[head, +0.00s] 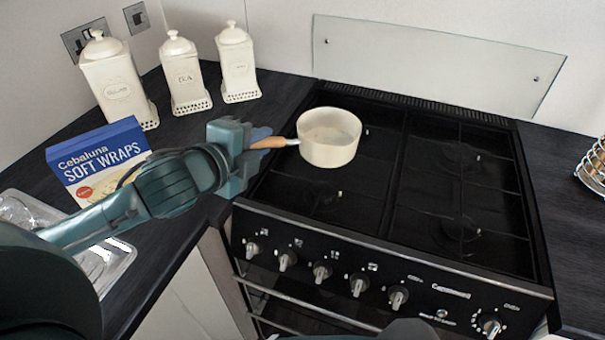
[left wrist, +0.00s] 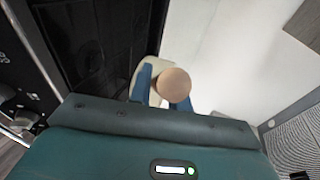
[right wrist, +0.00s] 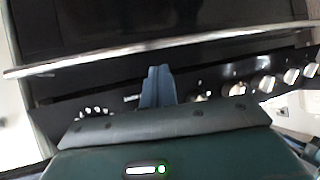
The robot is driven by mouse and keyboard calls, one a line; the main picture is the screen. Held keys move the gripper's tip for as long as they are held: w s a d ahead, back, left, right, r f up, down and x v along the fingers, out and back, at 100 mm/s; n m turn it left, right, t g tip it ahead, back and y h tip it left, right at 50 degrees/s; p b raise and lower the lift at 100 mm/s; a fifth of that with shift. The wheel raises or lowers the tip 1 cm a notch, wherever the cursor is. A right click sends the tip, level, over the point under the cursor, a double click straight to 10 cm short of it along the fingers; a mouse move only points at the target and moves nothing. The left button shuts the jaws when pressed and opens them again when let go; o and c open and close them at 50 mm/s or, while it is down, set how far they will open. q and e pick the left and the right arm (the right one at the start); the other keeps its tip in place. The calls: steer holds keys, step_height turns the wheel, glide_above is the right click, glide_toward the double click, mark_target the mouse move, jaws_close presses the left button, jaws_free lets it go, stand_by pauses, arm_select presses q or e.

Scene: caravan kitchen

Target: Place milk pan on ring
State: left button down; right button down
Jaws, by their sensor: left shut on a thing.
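The cream milk pan (head: 330,150) is upright over the rear left part of the black gas hob (head: 400,190). Whether its base touches the grate there I cannot tell. My left gripper (head: 262,143) is shut on its wooden handle, which points left. In the left wrist view the round handle end (left wrist: 173,84) shows between the blue fingers (left wrist: 160,88), with part of the cream pan behind. The front left ring (head: 330,197) and the right rings (head: 462,157) are bare. My right gripper (right wrist: 157,86) has its fingers together, empty, facing the cooker front.
Three cream canisters (head: 183,75) stand on the back left worktop. A splash panel (head: 430,62) rises behind the hob. A wire rack (head: 592,165) stands at right.

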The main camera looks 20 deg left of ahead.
arm_select(q)
steer(key=shift+s+f+b, duration=0.1)
steer(key=shift+f+b, duration=0.6)
steer(key=shift+f, duration=3.55)
steer(key=shift+d+f, duration=0.1)
steer(key=shift+f, duration=0.25)
steer(key=c, duration=1.3)
jaws_free()
arm_select(e)
steer(key=shift+s+a+f, duration=0.15)
steer(key=shift+a+f, duration=0.05)
steer(key=shift+a, duration=0.05)
